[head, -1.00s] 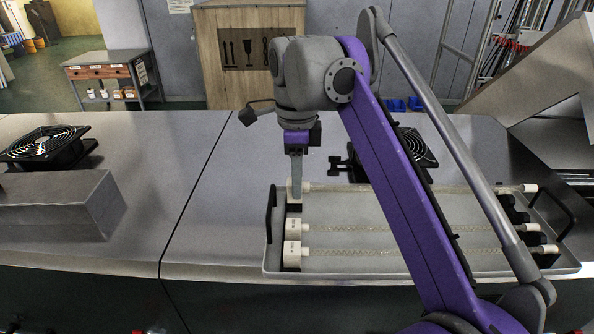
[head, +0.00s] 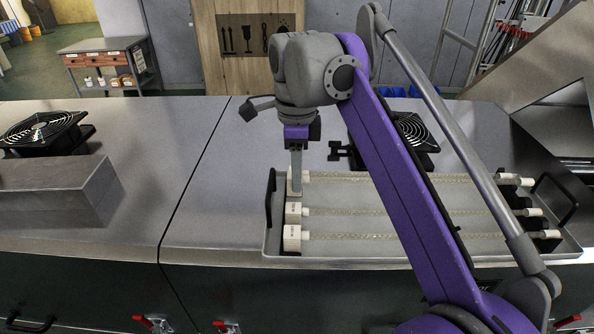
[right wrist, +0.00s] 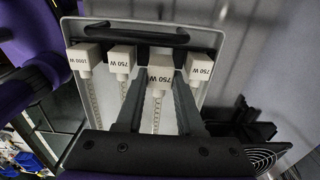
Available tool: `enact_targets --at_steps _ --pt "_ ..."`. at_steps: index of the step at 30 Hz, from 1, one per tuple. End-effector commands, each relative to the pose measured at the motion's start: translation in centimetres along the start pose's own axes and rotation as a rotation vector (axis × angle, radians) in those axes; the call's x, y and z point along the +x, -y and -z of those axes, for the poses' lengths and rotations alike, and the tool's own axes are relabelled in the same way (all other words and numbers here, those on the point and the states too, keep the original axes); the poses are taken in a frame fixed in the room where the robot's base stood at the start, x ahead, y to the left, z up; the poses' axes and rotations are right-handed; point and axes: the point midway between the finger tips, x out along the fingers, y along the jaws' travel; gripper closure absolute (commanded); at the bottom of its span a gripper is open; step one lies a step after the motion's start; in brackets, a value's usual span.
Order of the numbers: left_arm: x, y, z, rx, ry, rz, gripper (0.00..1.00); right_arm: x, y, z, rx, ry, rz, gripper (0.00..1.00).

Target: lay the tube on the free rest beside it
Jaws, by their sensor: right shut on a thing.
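My right gripper (head: 296,188) is shut on the white end cap of a tube near the left end of a grey tray (head: 350,262). In the right wrist view, the held tube (right wrist: 158,78) is marked 750 W and sits between the two fingers. Its cap looks larger than its neighbours, so the tube appears slightly above the tray. Its far end cap (head: 527,181) shows over a bare black rest (head: 520,201). Two tubes lie in front, marked 1000 W (right wrist: 84,58) and 750 W (right wrist: 120,60). Another 750 W tube (right wrist: 200,67) lies behind. My left gripper is not in view.
The tray has black handles (head: 270,198) at its ends. A black fan (head: 412,131) stands behind it, partly hidden by my right arm. A grey box (head: 50,190) and another fan (head: 40,132) are at left. The bench between box and tray is clear.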

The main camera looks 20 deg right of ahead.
Motion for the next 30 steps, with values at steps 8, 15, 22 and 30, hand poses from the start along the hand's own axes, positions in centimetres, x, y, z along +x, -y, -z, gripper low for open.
enact_targets --at_steps 8,15,22,30 --pt "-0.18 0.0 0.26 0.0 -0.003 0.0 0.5 -0.06 -0.02 0.01 0.0 0.0 0.0 1.0" --pt "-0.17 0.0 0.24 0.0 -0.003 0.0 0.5 -0.05 -0.02 0.01 0.0 0.0 0.0 1.0" --pt "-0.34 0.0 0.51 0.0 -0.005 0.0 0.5 -0.12 0.05 -0.01 0.0 0.0 0.001 1.0" --pt "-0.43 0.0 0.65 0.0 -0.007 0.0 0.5 -0.06 0.07 -0.01 0.0 0.0 0.0 1.0"
